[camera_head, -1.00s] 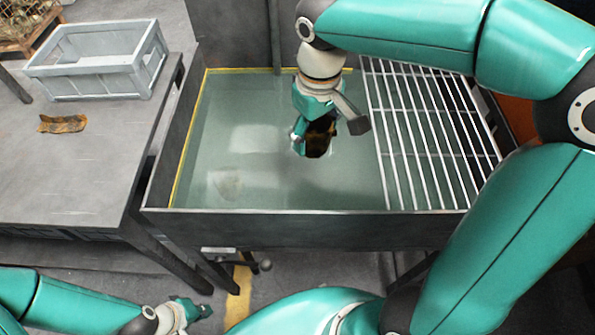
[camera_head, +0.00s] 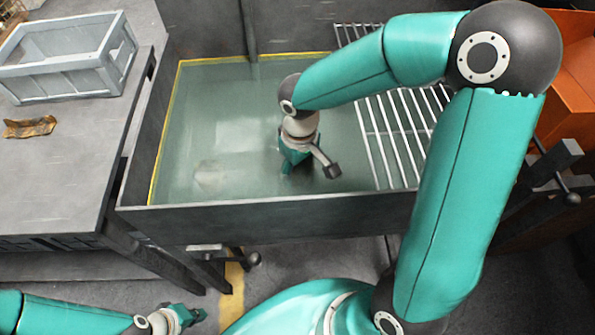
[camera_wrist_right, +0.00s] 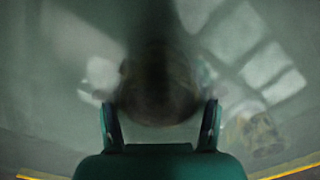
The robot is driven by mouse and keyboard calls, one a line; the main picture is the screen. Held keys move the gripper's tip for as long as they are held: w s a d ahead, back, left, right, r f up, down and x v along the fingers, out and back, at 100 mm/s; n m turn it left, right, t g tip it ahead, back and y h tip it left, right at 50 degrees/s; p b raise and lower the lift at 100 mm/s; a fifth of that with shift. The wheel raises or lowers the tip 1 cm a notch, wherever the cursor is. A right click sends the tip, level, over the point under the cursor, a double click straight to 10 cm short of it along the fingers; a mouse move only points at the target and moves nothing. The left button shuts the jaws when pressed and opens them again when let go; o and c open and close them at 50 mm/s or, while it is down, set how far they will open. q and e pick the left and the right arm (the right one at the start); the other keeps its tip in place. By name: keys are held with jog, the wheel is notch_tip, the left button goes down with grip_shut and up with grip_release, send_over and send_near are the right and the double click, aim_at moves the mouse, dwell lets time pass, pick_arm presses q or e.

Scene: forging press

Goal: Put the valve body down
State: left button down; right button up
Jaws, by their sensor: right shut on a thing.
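My right gripper (camera_head: 304,170) is low in the liquid-filled tank (camera_head: 265,205), left of the wire rack. In the right wrist view, a dark, blurred valve body (camera_wrist_right: 158,95) lies between the two fingers of my right gripper (camera_wrist_right: 158,125), which is shut on it. In the head view the valve body is hidden by the gripper and the murky liquid. I cannot tell whether it touches the tank floor. My left gripper (camera_head: 190,317) is low at the bottom left, outside the tank. Its fingers are too small to read.
A wire rack (camera_head: 392,140) covers the tank's right side. A pale shape (camera_head: 208,175) shows under the liquid to the left; a blurred brownish one (camera_wrist_right: 255,135) shows in the wrist view. A grey crate (camera_head: 70,60) and a brown piece (camera_head: 30,127) are on the left table (camera_head: 60,185).

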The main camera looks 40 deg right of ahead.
jog(key=shift+f, duration=0.3)
jog(key=shift+f, duration=0.15)
jog(key=o, duration=1.5)
jog(key=shift+r, duration=0.25)
notch_tip(320, 180, up, 12)
jog(key=shift+f+p, duration=0.1)
jog(key=shift+p, duration=1.05)
